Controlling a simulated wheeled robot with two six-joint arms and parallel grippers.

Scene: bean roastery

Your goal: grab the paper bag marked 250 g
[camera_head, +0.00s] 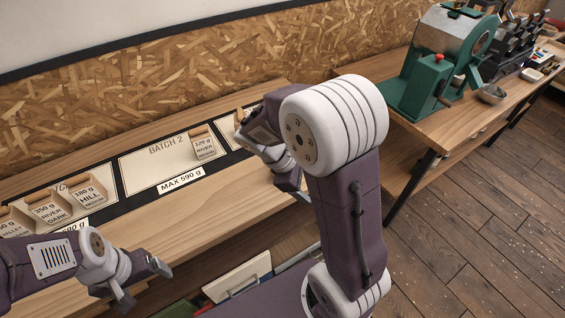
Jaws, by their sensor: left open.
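Small paper bags with pale labels stand on the mats along the wooden bench. One at the left edge reads "VALLEY" (12,228); its weight is partly cut off, so I cannot tell whether it is the 250 g bag. Beside it are a bag that seems to read 350 g River Dark (47,213) and a 180 g Hill bag (87,198). A 120 g River bag (204,147) stands on the Batch 2 mat. My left gripper (146,287) is open and empty, in front of and right of the left bags. My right gripper (285,178) is partly hidden by its arm.
The Batch 2 mat (140,172) has bare room left of its bag, with a "MAX 590 g" card (181,180) in front. My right arm covers most of a third mat (226,124). A green roaster (412,88) stands on a table at right.

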